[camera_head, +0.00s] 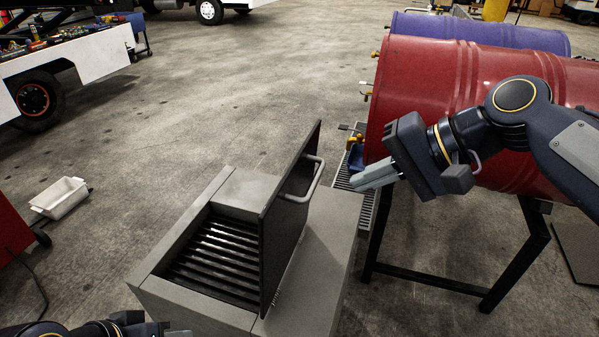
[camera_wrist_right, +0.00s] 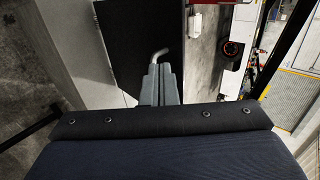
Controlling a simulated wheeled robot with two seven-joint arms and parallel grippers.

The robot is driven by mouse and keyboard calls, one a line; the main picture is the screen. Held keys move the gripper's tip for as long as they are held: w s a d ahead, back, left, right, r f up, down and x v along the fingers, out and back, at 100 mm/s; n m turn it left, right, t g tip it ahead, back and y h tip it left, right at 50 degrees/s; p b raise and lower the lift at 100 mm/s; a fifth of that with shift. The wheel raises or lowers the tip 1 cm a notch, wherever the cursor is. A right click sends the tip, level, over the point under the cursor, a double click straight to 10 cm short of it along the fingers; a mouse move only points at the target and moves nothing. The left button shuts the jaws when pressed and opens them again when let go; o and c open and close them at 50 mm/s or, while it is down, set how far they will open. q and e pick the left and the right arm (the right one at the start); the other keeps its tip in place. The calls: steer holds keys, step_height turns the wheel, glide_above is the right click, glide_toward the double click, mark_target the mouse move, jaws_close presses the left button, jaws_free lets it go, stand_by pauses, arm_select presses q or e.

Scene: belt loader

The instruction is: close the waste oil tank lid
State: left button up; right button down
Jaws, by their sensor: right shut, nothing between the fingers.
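The waste oil tank (camera_head: 325,235) is a grey box with a slatted grate (camera_head: 213,258) showing in its open top. Its dark lid (camera_head: 291,225) stands up on edge, open, at the right side of the grate. A grey bar handle (camera_head: 312,183) sits on the lid's right face. My right gripper (camera_head: 354,182) is shut and empty, to the right of the handle and apart from it in the head view. In the right wrist view the shut fingers (camera_wrist_right: 160,84) point at the lid (camera_wrist_right: 135,40), with the handle (camera_wrist_right: 158,54) just beyond their tips. My left gripper is not clearly visible; only part of my left arm shows at the bottom left.
A red drum (camera_head: 450,90) and a purple drum (camera_head: 480,30) lie on a black stand (camera_head: 430,283) at the right, close to my right arm. A white bin (camera_head: 60,198) sits on the left. The floor beyond the tank is clear.

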glide_toward(278, 199)
step_height(278, 199, down, 4)
steer(key=a, duration=0.1)
steer(key=w+a+p, duration=0.1)
steer(key=a, duration=0.1)
steer(key=shift+a, duration=0.1)
steer(key=shift+w+a, duration=0.25)
steer(key=shift+a, duration=0.3)
